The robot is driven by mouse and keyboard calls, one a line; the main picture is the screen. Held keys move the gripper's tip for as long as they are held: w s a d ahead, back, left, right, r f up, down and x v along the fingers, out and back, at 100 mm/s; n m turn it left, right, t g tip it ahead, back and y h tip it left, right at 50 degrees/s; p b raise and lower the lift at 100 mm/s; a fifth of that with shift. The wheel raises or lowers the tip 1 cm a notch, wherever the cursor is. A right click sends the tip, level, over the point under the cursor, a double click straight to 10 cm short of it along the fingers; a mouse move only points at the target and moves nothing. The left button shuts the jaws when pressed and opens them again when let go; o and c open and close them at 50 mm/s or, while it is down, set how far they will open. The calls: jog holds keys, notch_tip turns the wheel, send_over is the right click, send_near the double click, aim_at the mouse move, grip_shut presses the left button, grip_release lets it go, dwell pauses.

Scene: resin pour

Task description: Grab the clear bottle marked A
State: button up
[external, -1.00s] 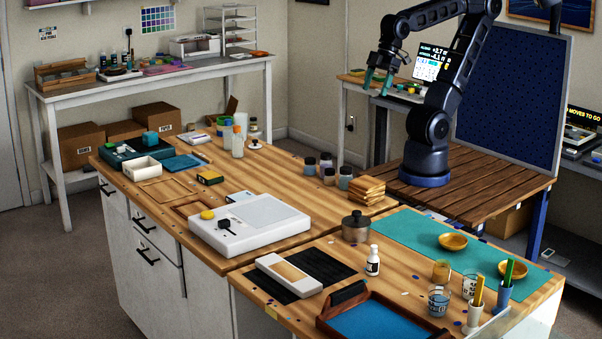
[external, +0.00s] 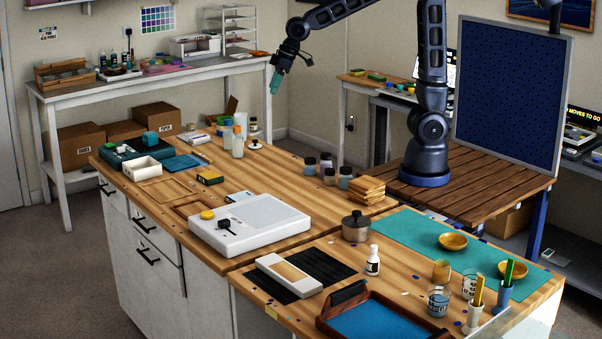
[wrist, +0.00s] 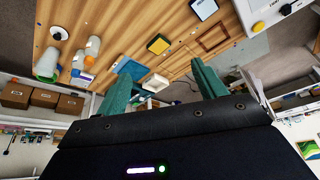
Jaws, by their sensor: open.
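A pale, see-through bottle with an orange top (external: 238,145) stands at the back of the wooden bench, close to a taller white bottle (external: 241,121). The wrist view shows a group of pale bottles, one at the left (wrist: 47,64) and another beside it (wrist: 93,46). No letter A is readable on any of them, so I cannot tell which is bottle A. My gripper (external: 276,82) hangs in the air above and to the right of the group, teal fingers downward. In the wrist view my gripper (wrist: 162,84) is open, with nothing between its fingers.
A round white lid-like piece (external: 255,144) lies beside the bottles. Several dark-lidded jars (external: 326,161) stand to the right.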

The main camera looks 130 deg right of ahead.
jog(key=d+f+m, duration=0.1)
jog(key=d+f, duration=0.3)
jog(key=d, duration=0.5)
jog(key=d+f+m, duration=0.2)
jog(key=d+f, duration=0.1)
jog(key=d, duration=0.7)
jog(key=m+g+h, duration=0.1)
jog(key=m+g, duration=0.1)
send_over(230, 120)
jog(key=s+a, duration=0.1)
jog(key=a, duration=0.1)
notch_tip(230, 120, down, 11)
jog(key=shift+s+d+r, duration=0.1)
jog(key=shift+s, duration=0.05)
jog(key=shift+d+f+h, duration=0.15)
jog(key=shift+f+h, duration=0.05)
jog(key=shift+h, duration=0.1)
jog(key=x, duration=0.5)
jog(key=shift+f, duration=0.25)
jog(key=x, duration=0.2)
jog(key=a+x, duration=0.1)
jog(key=x, duration=0.1)
jog(key=shift+f, duration=0.3)
jog(key=shift+d+f, duration=0.25)
jog(key=shift+f, duration=0.15)
